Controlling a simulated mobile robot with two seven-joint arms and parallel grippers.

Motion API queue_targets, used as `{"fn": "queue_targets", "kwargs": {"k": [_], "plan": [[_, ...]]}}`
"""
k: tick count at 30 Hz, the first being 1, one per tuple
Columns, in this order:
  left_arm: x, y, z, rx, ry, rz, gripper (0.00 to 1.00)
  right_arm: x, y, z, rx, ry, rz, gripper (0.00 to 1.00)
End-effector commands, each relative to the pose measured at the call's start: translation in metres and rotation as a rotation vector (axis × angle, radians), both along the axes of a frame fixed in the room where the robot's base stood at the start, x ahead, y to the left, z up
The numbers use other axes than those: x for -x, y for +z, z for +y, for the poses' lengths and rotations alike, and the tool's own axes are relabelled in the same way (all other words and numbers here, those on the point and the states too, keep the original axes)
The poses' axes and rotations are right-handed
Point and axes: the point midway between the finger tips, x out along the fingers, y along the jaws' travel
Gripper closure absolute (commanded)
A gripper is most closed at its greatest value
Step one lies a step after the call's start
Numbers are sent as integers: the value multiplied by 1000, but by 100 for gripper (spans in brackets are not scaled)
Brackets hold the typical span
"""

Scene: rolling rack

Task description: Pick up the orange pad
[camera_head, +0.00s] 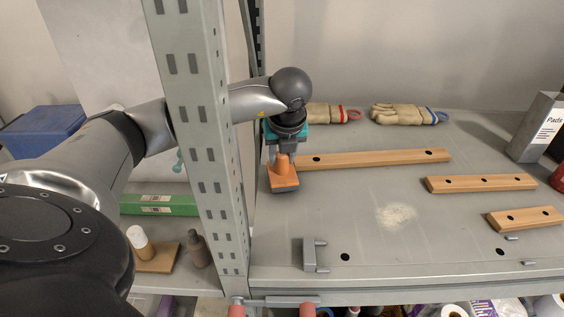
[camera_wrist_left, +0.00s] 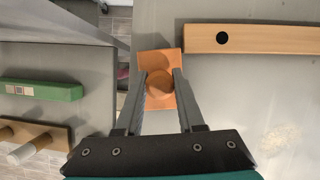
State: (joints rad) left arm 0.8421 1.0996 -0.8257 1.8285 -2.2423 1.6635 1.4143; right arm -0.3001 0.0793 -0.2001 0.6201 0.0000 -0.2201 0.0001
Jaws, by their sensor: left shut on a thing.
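The orange pad (camera_head: 284,178) has a flat square base and a round knob on top. It is at the left end of the grey shelf, just right of the upright post. My left gripper (camera_head: 283,158) points down over it and is shut on its knob. In the left wrist view the orange pad (camera_wrist_left: 158,66) shows between the two fingers of the left gripper (camera_wrist_left: 158,88), which sit on either side of the knob. I cannot tell whether the base touches the shelf. My right gripper is not in view.
A grey perforated post (camera_head: 197,130) stands close left of the pad. A long wooden strip (camera_head: 380,159) lies right beside it. Shorter strips (camera_head: 482,183), gloves (camera_head: 405,114) and a grey box (camera_head: 538,127) are farther right. A grey bracket (camera_head: 311,255) is near the front edge.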

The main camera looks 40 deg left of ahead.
Motion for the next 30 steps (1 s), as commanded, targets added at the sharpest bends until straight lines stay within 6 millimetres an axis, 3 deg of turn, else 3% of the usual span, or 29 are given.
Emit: {"fn": "queue_targets", "kwargs": {"k": [5,12,18,24,30], "plan": [[-2,36,0,0,-1,-9,100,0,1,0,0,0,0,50],[-1,106,-1,1,-1,-9,100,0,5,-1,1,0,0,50],[-1,153,0,-2,0,-6,100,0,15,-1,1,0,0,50],[0,177,0,-2,1,-4,100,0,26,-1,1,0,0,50],[0,185,0,-2,0,-1,100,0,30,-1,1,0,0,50]]}}
